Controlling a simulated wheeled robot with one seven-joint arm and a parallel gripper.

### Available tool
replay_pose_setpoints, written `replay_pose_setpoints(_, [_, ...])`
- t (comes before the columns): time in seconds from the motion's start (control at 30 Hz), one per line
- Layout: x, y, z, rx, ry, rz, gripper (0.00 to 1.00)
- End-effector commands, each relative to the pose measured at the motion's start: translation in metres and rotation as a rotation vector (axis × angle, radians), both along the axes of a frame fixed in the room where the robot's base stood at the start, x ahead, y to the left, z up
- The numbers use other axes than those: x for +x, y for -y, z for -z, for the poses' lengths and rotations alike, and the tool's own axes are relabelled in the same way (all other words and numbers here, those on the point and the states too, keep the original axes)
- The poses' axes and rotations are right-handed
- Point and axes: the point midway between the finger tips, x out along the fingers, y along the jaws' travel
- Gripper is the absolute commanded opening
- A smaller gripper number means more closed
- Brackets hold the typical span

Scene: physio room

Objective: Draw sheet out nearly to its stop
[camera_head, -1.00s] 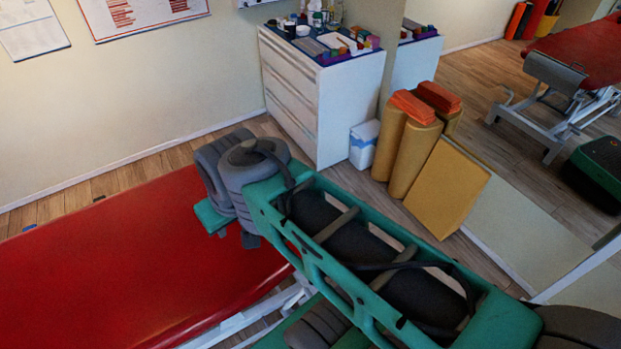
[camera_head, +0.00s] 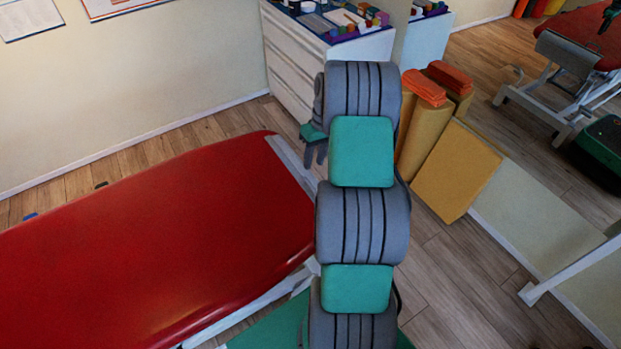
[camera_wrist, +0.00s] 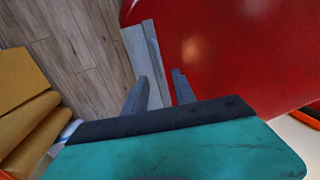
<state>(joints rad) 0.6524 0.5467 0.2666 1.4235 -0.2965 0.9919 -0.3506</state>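In the wrist view the strip (camera_wrist: 143,52) lies beside the red top (camera_wrist: 230,55). My gripper (camera_wrist: 161,75) is open, its two grey fingers apart with nothing held. The fingers point at the strip; whether they touch it cannot be told. In the head view my gripper (camera_head: 315,153) hangs by the table's end, partly hidden by my arm.
A white drawer cabinet (camera_head: 300,65) with small items on top stands behind my arm. Yellow rolls (camera_head: 420,125) and a yellow block (camera_head: 455,170) lean by a mirror at right. Wooden floor (camera_head: 450,285) is clear in front of them.

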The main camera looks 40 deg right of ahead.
Motion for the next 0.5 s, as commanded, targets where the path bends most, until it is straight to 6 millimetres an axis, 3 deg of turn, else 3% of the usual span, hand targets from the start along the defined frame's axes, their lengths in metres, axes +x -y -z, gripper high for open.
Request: replay_pose_setpoints(0.5, [0.001, -0.013, 0.076, 0.005, -0.003, -0.002, 0.33])
